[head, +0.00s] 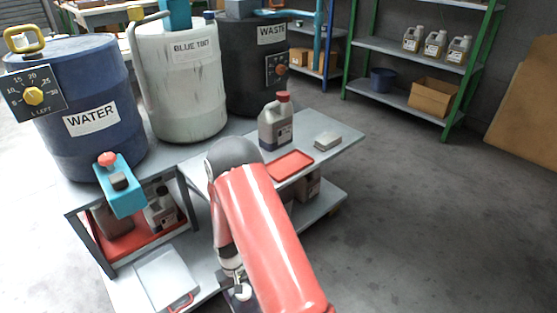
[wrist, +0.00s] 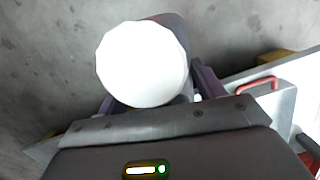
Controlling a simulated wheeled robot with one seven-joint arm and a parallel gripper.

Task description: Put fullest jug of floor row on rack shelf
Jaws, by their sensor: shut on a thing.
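My gripper (wrist: 155,88) is shut on a jug, whose round white cap (wrist: 142,62) fills the middle of the wrist view. The fingers show on both sides of it, and the jug's body is mostly hidden under the cap. In the head view my gripper (head: 238,284) is low beside the cart, largely covered by my red arm, with a bit of the white cap visible. The green rack (head: 455,112) stands at the back right. No other floor jugs are visible.
A cardboard box (head: 433,97) sits on the rack's lower shelf. The right floor is clear.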

